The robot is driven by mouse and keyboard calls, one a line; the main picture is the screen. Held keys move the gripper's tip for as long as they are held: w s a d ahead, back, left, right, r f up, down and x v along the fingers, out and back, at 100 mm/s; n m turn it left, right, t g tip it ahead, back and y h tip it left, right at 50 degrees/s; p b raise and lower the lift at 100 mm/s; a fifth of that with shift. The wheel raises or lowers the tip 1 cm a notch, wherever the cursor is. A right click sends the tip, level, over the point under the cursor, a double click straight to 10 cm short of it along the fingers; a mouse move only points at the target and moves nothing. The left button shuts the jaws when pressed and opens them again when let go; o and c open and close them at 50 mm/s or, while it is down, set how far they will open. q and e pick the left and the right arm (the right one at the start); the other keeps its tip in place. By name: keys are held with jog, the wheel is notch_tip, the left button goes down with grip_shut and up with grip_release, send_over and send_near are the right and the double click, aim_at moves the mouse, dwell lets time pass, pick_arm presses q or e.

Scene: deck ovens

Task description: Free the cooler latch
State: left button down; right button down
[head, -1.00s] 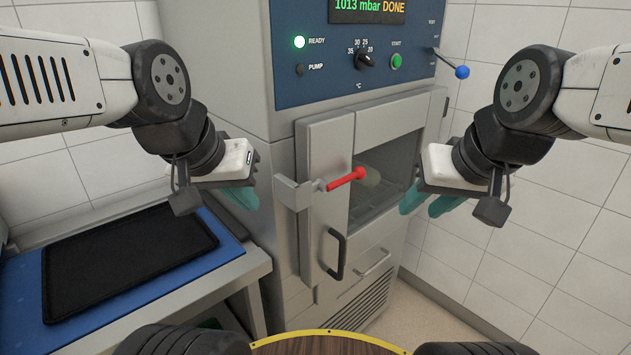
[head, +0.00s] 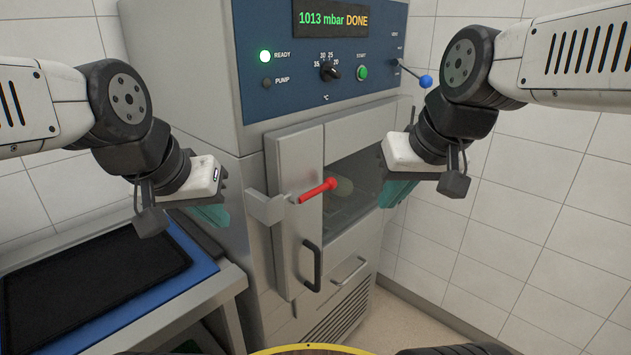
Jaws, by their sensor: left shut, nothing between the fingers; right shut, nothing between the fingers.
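The cooler (head: 190,75) is a grey cabinet with a blue control panel. Its latch (head: 264,207) is a grey bracket with a red-tipped lever (head: 317,191) on the door's left side; the lever slants up to the right. My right gripper (head: 392,192) is shut and empty at the right of the door window, apart from the lever.
The panel display (head: 331,18) reads "1013 mbar DONE" and the READY light (head: 265,56) is green. A blue-knobbed lever (head: 425,81) stands out right of the panel, close to my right arm. A black tray (head: 95,275) lies on a blue mat (head: 196,262) on the left bench.

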jog(key=w+a+r+n+g, duration=0.2)
jog(key=w+a+r+n, duration=0.15)
jog(key=w+r, duration=0.4)
jog(key=n+g, duration=0.2)
jog(key=n, duration=0.2)
send_over(323, 185)
jog(key=s+d, duration=0.2)
jog(key=shift+s+d+r+h, duration=0.15)
jog(key=shift+r+h, duration=0.15)
jog(key=shift+r, duration=0.15)
jog(key=shift+f, duration=0.15)
jog(key=x, duration=1.3)
jog(key=shift+f, duration=0.4)
